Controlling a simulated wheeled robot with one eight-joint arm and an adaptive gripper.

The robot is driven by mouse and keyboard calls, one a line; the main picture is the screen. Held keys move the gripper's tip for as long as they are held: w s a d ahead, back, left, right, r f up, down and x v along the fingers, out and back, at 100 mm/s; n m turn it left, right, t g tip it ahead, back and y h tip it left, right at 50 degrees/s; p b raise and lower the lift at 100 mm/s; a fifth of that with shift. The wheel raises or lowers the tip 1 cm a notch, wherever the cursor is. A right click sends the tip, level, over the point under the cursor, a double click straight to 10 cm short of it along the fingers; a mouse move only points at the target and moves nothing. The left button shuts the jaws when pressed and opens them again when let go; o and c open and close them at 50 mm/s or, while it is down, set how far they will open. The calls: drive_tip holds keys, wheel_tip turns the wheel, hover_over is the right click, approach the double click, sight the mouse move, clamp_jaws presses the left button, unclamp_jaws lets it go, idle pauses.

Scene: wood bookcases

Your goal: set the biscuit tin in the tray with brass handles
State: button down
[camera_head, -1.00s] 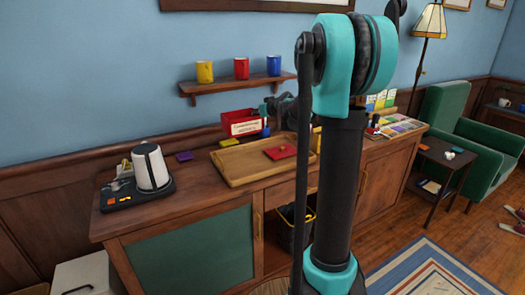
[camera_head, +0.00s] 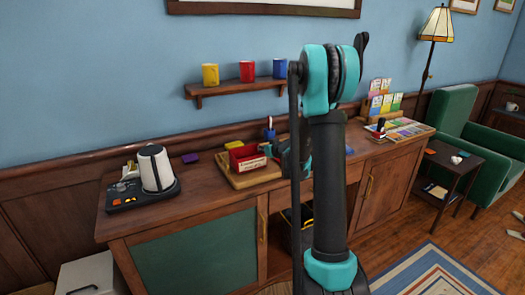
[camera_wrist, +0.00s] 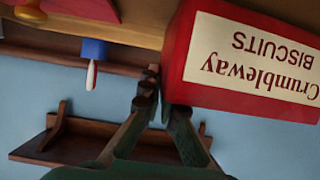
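The biscuit tin is a red box (camera_head: 243,154) with a cream label. It is over the left part of the wooden tray (camera_head: 240,183) on the desk; I cannot tell whether it touches the tray's floor. The tin also fills the upper right of the wrist view (camera_wrist: 180,62), its lettering upside down. My gripper (camera_head: 277,151) is at the tin's right end, partly hidden by my arm. In the wrist view my gripper's fingers (camera_wrist: 158,97) close at the tin's near edge, one finger partly behind it. The tray's right part and its handles are hidden or too small to see.
A kettle (camera_head: 155,168) on a dark base stands at the desk's left. A mug shelf (camera_head: 225,88) hangs above. Desk between kettle and tray is clear.

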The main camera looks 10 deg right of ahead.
drive_tip(key=shift+f, duration=0.3)
drive_tip(key=c, duration=1.7)
unclamp_jaws()
